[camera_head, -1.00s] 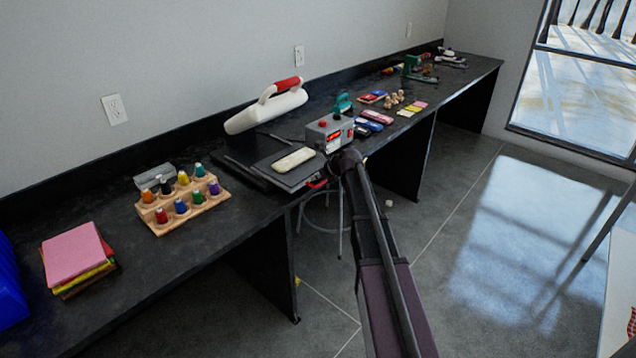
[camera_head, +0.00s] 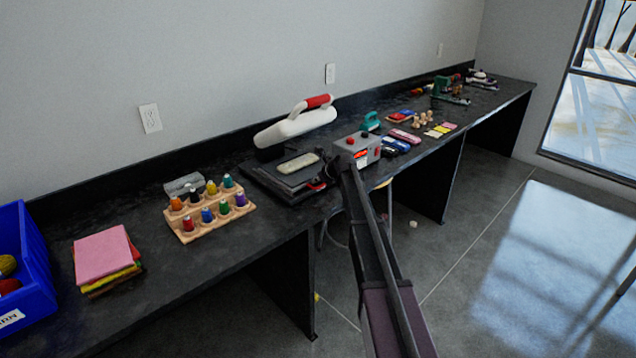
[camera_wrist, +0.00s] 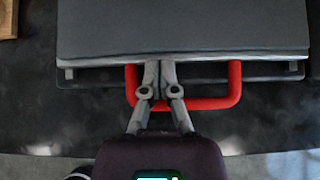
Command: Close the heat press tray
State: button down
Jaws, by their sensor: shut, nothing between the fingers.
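The heat press stands on the black bench, with a white upper part (camera_head: 285,130) that has a red top handle. Its dark tray (camera_head: 296,182) carries a cream flat piece (camera_head: 298,163) and sticks out towards the bench's front edge. In the wrist view the tray's grey front edge (camera_wrist: 245,68) spans the top, with a red loop handle (camera_wrist: 235,88) in front. My gripper (camera_wrist: 159,66) is shut and empty, its fingertips over the handle loop and against or very near the tray's front edge.
A grey control box (camera_head: 362,150) stands right of the tray, close to my arm. A wooden rack of coloured spools (camera_head: 210,212) and a pink-topped stack (camera_head: 102,255) lie to the left. A blue bin (camera_head: 28,265) is at the far left.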

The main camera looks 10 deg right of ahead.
jog(key=shift+r, duration=0.1)
jog(key=shift+s+d+r+p, duration=0.1)
jog(key=shift+s+r+p, duration=0.2)
jog(key=shift+p, duration=0.15)
jog(key=p+v, duration=0.5)
jog(key=v, duration=0.4)
jog(key=shift+p, duration=0.4)
jog(key=shift+s+d, duration=0.1)
